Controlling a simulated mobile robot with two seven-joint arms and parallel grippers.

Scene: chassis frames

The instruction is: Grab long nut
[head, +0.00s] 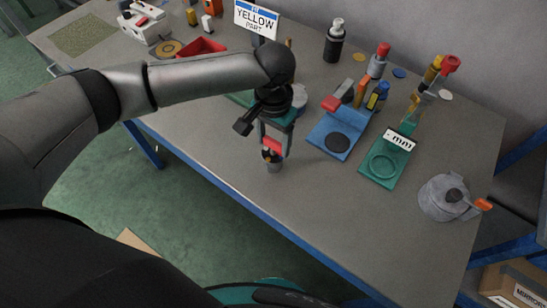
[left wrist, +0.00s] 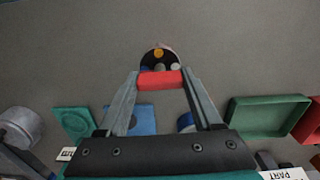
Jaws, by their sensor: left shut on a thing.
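My left gripper (head: 270,150) is pointing down over the middle of the table, shut on a red block-like piece (left wrist: 160,80). The piece spans the gap between the fingertips in the left wrist view, and also shows in the head view (head: 273,147). It may be the long nut; its shape is too small to be sure. I cannot tell whether the piece touches the cup. My right gripper is not in view.
A blue fixture (head: 341,137) and a green fixture (head: 383,168) stand right of the gripper, with bottles behind. A grey round part (head: 446,197) is at the far right. A green tray (left wrist: 268,116) and a red bin (head: 202,47) lie behind. The table's front is clear.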

